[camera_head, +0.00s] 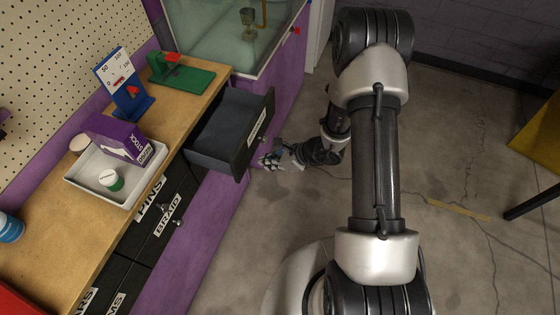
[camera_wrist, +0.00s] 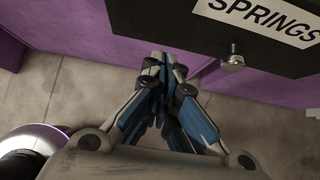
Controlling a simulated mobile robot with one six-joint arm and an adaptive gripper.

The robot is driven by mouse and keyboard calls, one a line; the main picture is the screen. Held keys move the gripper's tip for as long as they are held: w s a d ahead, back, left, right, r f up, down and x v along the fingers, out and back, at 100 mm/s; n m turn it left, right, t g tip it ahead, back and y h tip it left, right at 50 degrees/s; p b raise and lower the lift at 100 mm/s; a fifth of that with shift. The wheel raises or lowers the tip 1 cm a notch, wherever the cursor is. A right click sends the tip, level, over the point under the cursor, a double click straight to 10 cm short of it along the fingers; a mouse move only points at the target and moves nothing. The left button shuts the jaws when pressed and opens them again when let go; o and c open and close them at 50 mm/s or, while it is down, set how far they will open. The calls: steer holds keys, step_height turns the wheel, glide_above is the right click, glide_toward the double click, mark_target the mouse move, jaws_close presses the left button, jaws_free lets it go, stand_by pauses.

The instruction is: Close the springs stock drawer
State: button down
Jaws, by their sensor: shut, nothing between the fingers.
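The springs drawer (camera_head: 225,150) is pulled out from the purple bench in the head view, and its dark inside looks empty. Its black front shows in the wrist view (camera_wrist: 180,20) with a white SPRINGS label (camera_wrist: 262,18) and a metal knob (camera_wrist: 233,62). My gripper (camera_head: 266,160) is shut and empty. In the head view it is close to the drawer front, on its outer side near the lower corner. In the wrist view the fingertips (camera_wrist: 160,58) lie near the front's lower edge, left of the knob. I cannot tell whether they touch the drawer.
The bench top (camera_head: 50,215) holds a white tray (camera_head: 85,180) with a purple box (camera_head: 120,137), a blue gauge stand (camera_head: 130,98) and a green fixture (camera_head: 180,72). Other drawers (camera_head: 165,205) below are shut. A glass tank (camera_head: 235,35) stands beyond.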

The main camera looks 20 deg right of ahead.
steer(key=shift+w+a+r, duration=0.1)
steer(key=shift+w+a, duration=0.5)
steer(key=shift+a, duration=0.15)
steer(key=shift+w+a, duration=0.55)
steer(key=shift+a, duration=0.2)
steer(key=b, duration=0.3)
glide_above(208, 151)
steer(key=shift+s+d, duration=0.25)
steer(key=shift+d, duration=0.15)
steer(key=shift+w+a, duration=0.3)
steer(key=shift+a, duration=0.15)
steer(key=shift+r, duration=0.15)
